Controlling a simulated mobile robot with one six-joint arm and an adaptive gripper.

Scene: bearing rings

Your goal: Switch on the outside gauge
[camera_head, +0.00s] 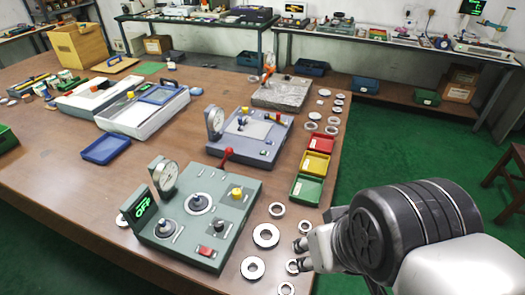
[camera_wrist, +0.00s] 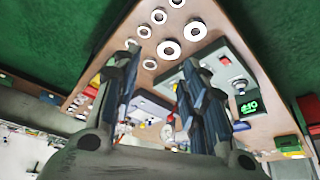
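A grey-green gauge station (camera_head: 195,215) stands at the near edge of the table. No label tells me which is the outside gauge. My gripper (camera_head: 297,256) is open and empty, right of the near station. In the wrist view, its fingers (camera_wrist: 160,85) are apart; the red switch (camera_wrist: 228,55) lies beyond the right finger.
Several bearing rings (camera_head: 266,236) lie between my gripper and the near station. Red (camera_head: 318,143), yellow (camera_head: 315,163) and green (camera_head: 307,189) trays line the table's right edge. A blue tray (camera_head: 106,149) lies left. Bare tabletop (camera_head: 75,195) is free left of the near station.

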